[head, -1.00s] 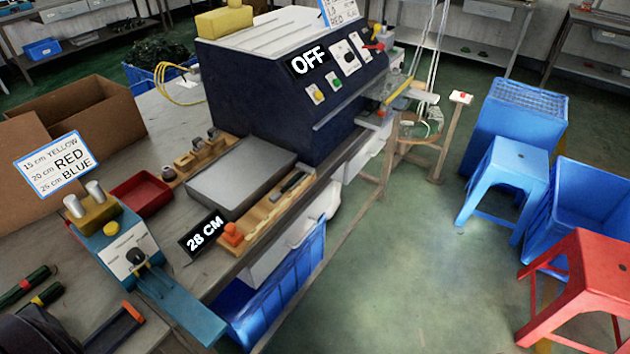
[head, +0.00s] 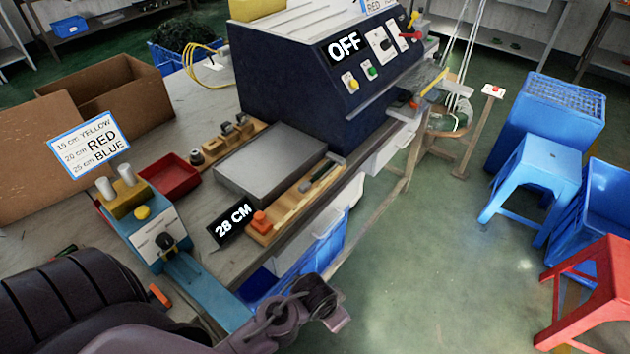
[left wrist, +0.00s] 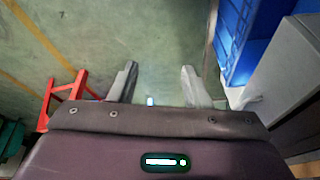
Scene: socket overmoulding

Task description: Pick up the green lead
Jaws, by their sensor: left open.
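I cannot make out a green lead for certain in either view. Thin pale strands hang at the far end of the machine, above a round wooden-rimmed holder (head: 446,128), and the colours there are too small to tell. My left gripper (left wrist: 158,88) is open in the left wrist view, with nothing between its fingers and green floor beyond them. In the head view my left arm reaches in from the lower left, its wrist past the bench's front edge, well away from the strands. My right gripper is not in view.
A dark blue machine (head: 300,95) reading OFF stands on the bench. Blue crates and a blue stool (head: 535,170) stand right. The floor between is clear.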

